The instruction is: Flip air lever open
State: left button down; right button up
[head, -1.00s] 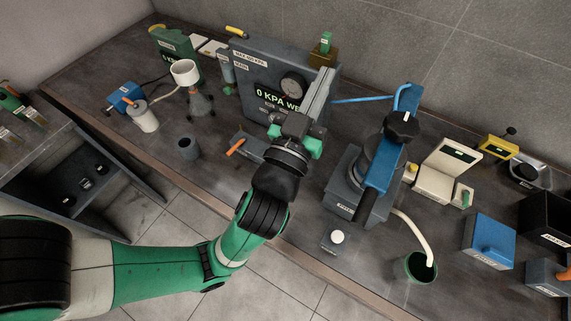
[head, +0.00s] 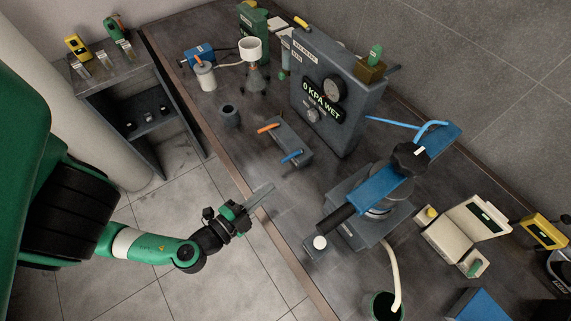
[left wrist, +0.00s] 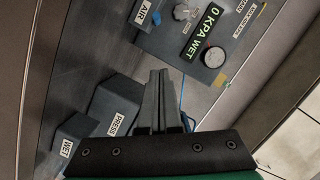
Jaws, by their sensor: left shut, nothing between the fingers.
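A low grey block (head: 296,148) with an orange lever (head: 268,128) and a blue lever (head: 291,156) lies in front of the upright grey panel. Its labels cannot be read in the head view. In the left wrist view an AIR label (left wrist: 148,12) shows at the top edge, by the panel; no lever handle is clear there. My left gripper (head: 268,188) is shut and empty, near the bench's front edge, apart from both levers. Its fingers (left wrist: 158,78) point toward the panel side in the left wrist view. My right gripper is not in view.
The panel (head: 350,125) with a gauge reads 0 KPA WET. A machine with a blue arm (head: 380,188) stands to the right, with a small white-knobbed box (head: 319,249) in front. A dark cup (head: 230,116) stands left of the levers. Bare bench lies between gripper and block.

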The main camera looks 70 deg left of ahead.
aim_at(290, 157)
pick_arm(q)
jog(key=shift+w+a+f+b, duration=0.15)
jog(key=shift+f+b, duration=0.2)
jog(key=shift+b, duration=0.2)
jog(key=b+x, duration=0.2)
jog(key=b, duration=0.3)
jog(key=shift+w+a, duration=0.15)
jog(key=p+x, duration=0.1)
jog(key=x, duration=0.1)
jog(key=p+x, duration=0.1)
jog(key=x, duration=0.1)
jog(key=r+p+x, duration=0.1)
jog(key=p+x, duration=0.1)
jog(key=shift+w+r, duration=0.1)
jog(key=shift+w, duration=0.1)
jog(key=a+p, duration=0.1)
jog(key=a+f+p, duration=0.1)
jog(key=shift+a+f+p, duration=0.3)
jog(key=shift+a+p, duration=0.1)
jog(key=shift+s+a+f+p, duration=0.1)
jog(key=shift+a+f+p, duration=0.25)
jog(key=shift+f+p, duration=0.15)
jog(key=shift+f, duration=0.2)
